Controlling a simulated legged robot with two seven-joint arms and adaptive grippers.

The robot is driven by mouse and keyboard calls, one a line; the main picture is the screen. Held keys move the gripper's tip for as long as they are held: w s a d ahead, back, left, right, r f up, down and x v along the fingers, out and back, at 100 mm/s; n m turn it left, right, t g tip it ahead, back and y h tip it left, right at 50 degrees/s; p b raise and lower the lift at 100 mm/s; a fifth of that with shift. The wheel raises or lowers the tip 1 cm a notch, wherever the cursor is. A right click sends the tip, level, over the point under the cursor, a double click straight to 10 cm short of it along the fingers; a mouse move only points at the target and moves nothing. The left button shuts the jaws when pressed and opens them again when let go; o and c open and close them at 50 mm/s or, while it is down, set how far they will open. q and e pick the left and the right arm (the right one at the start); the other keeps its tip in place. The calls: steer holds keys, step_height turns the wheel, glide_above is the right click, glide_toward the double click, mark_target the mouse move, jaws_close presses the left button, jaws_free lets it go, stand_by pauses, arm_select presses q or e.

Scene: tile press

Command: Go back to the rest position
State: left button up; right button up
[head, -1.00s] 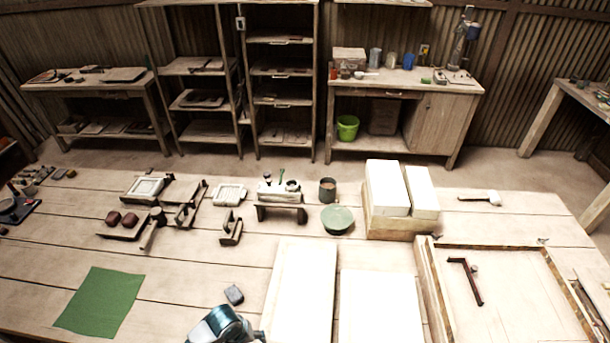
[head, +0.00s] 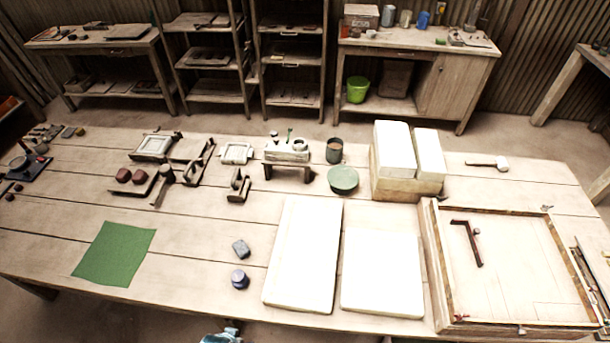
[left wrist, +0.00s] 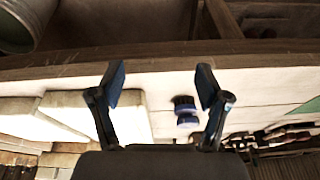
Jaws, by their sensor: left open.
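My left gripper (left wrist: 160,82) is open and empty in the left wrist view, its two dark fingers spread apart. In the head view only a teal piece of my arm shows at the bottom edge. The jar appears beyond the fingers in the left wrist view (left wrist: 185,105). My right gripper is in neither view.
Two white slabs (head: 303,255) lie right of the jar, and a wooden frame tray (head: 432,265) lies further right. A green cloth (head: 115,253) lies at the left. Press parts and a green bowl (head: 342,179) stand behind. The table's front edge is clear around the jar.

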arm_select(q)
steer(key=s+f+g, duration=0.1)
steer(key=s+f, duration=0.2)
steer(key=f, duration=1)
steer(key=s+f+g, duration=0.1)
steer(key=s+f, duration=0.1)
steer(key=f, duration=1.1)
steer(key=s+a+f, duration=0.3)
steer(key=s+f, duration=0.9)
steer(key=s, duration=0.3)
steer(key=shift+s+a+f, duration=0.1)
